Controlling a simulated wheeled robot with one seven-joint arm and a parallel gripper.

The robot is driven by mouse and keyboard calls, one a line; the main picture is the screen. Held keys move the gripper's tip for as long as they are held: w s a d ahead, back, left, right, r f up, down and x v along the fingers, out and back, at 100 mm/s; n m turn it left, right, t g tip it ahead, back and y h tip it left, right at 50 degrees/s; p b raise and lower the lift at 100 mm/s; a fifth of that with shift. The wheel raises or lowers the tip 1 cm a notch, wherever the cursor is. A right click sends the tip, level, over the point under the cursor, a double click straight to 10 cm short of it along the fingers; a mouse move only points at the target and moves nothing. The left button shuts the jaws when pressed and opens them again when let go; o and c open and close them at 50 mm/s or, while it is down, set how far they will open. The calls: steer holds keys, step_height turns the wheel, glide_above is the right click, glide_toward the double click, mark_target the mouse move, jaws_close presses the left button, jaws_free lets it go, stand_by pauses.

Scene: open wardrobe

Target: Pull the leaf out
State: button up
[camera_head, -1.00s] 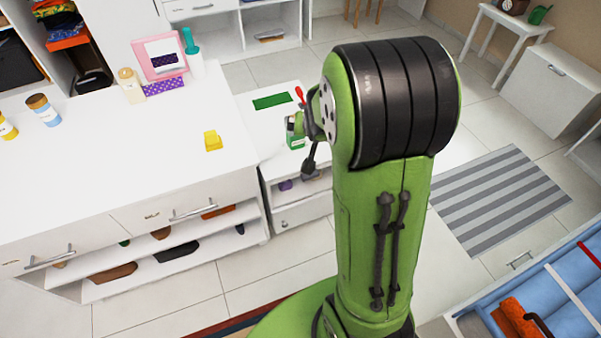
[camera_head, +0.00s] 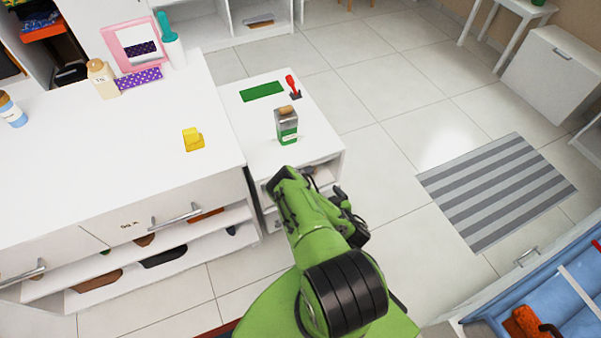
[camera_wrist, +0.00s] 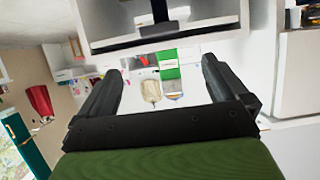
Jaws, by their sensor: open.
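No part is clearly marked as the leaf, and I cannot tell which panel it is. A low white side unit (camera_head: 320,137) stands against the long white dresser and has open shelf space under its top. My arm reaches down in front of this unit and covers part of its front. In the wrist view my gripper (camera_wrist: 160,68) is open, with nothing between its two dark fingers. A white frame with a dark bar (camera_wrist: 160,28) shows just beyond the fingertips.
A yellow object (camera_head: 193,139) is on the dresser (camera_head: 110,160). Clear tiled floor and a striped rug (camera_head: 497,190) lie to the right.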

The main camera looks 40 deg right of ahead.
mark_target(305, 174)
steer(key=b+x, duration=0.6)
steer(key=x, duration=0.8)
steer(key=shift+w+d, duration=0.1)
steer(key=shift+w, duration=0.15)
steer(key=shift+w+d+f, duration=0.15)
steer(key=shift+w, duration=0.25)
